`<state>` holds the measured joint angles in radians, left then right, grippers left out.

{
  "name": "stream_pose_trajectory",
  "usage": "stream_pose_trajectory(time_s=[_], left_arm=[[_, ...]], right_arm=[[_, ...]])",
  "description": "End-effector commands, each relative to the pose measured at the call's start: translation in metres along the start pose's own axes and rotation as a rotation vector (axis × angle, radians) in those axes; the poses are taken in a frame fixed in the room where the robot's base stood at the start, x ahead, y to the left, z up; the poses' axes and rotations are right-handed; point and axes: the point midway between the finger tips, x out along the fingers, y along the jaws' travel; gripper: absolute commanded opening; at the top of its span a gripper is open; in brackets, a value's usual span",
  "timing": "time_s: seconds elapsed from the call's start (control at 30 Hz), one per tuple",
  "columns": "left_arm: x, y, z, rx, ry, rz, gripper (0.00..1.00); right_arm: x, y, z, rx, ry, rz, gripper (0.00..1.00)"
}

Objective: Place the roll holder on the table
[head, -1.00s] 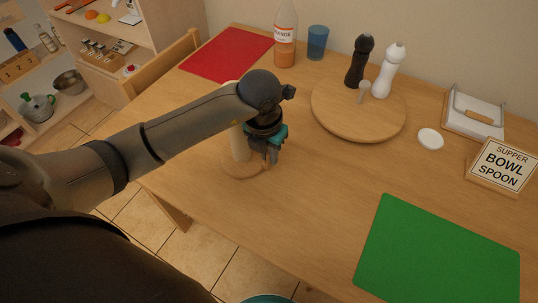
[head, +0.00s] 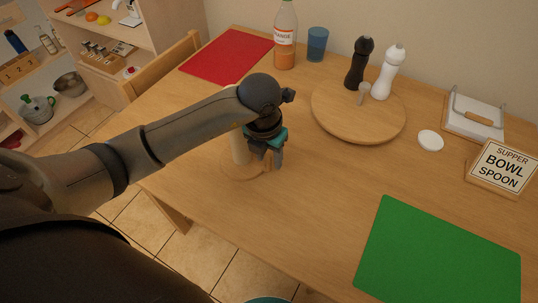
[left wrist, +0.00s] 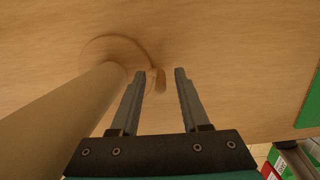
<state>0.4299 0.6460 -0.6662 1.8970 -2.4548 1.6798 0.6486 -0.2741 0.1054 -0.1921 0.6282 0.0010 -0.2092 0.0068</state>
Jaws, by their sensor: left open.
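The roll holder shows as a pale upright roll (head: 239,147) standing near the table's front left, on a round wooden base that my arm and gripper partly hide. In the left wrist view the roll (left wrist: 62,110) runs up the left side, and the round base (left wrist: 103,47) lies at its far end. A short wooden peg (left wrist: 159,80) beside the base shows between the fingertips. My left gripper (head: 267,164) is open just right of the roll, pointing down; its fingers (left wrist: 160,72) show apart, with a gap on both sides of the peg. My right gripper is out of view.
A round wooden board (head: 345,120) with dark and white mills stands behind right. A bottle (head: 284,45), a blue cup (head: 317,44), a red mat (head: 228,55), a green mat (head: 440,255) and a sign (head: 502,168) lie around. The table's middle is clear.

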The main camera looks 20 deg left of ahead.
Motion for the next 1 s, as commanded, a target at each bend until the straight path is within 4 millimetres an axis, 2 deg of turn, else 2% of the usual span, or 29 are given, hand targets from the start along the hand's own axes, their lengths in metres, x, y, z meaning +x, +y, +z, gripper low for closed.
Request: stream_pose_trajectory(time_s=[0.27, 0.4, 0.53, 0.73, 1.0], left_arm=[[-0.053, 0.0, 0.002, 0.001, -0.006, 0.0, 0.46], [-0.083, 0.0, 0.002, 0.002, -0.005, 0.0, 0.46], [-0.105, 0.0, 0.001, 0.001, -0.004, 0.0, 0.46], [-0.12, 0.0, 0.001, -0.001, -0.002, 0.0, 0.46], [-0.121, 0.0, 0.0, 0.0, 0.0, 0.0, 0.46]], right_arm=[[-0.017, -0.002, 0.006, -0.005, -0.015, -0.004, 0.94], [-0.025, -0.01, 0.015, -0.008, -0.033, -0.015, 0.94], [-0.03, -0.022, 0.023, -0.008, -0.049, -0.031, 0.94], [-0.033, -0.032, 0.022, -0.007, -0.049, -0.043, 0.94], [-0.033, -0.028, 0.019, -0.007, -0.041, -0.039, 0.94]])
